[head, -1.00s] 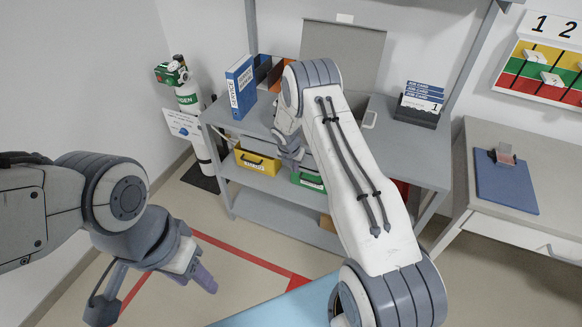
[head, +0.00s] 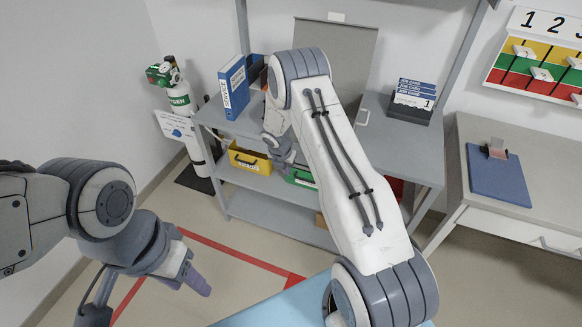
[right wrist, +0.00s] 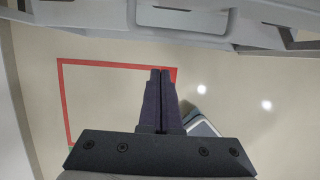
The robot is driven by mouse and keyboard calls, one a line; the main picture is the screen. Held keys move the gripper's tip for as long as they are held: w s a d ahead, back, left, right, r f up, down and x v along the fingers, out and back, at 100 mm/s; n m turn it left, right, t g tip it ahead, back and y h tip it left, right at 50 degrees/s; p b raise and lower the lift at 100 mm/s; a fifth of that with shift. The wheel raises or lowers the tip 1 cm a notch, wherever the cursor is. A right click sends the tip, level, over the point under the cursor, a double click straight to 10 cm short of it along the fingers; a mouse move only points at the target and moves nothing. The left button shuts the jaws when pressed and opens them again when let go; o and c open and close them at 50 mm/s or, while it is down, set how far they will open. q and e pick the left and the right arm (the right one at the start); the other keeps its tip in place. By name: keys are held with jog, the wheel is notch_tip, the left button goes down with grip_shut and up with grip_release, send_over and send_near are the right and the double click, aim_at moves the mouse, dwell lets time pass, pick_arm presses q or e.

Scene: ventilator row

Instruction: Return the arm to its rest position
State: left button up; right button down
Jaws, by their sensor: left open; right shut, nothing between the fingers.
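My right arm reaches across the middle of the head view, with its white forearm bent over the grey shelf unit. My right gripper (head: 288,158) hangs at the front of the shelf, partly hidden behind the arm. In the right wrist view its dark fingers (right wrist: 160,100) are together with nothing between them, above the floor. My left gripper (head: 198,284) is at the lower left of the head view, over the floor, pointing down to the right. It is open and no object shows in it.
The grey shelf unit (head: 262,210) holds a yellow bin (head: 250,162), a green bin (head: 300,178), a blue binder (head: 234,86) and job cards (head: 412,102). A green-and-white cylinder (head: 181,100) stands left. A desk with a blue clipboard (head: 498,176) is right. A red line (head: 235,253) marks open floor.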

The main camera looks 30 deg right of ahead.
jog(key=v, duration=0.9)
jog(key=s+a+r+m+y, duration=0.1)
jog(key=s+a+r+m, duration=0.8)
jog(key=s+a+r, duration=0.45)
jog(key=s+a+r+m, duration=0.2)
jog(key=s+m, duration=0.1)
jog(key=s, duration=0.4)
jog(key=s+a+r+m+g+y, duration=0.1)
jog(key=s+a+r+m, duration=0.1)
jog(key=s, duration=0.5)
jog(key=s+a+r+m+g+y, duration=0.1)
jog(key=s+a+m, duration=0.3)
jog(key=s, duration=0.4)
jog(key=shift+a+r+m, duration=0.2)
jog(key=shift+r+m, duration=0.25)
jog(key=shift+m, duration=0.25)
jog(key=shift+w, duration=0.1)
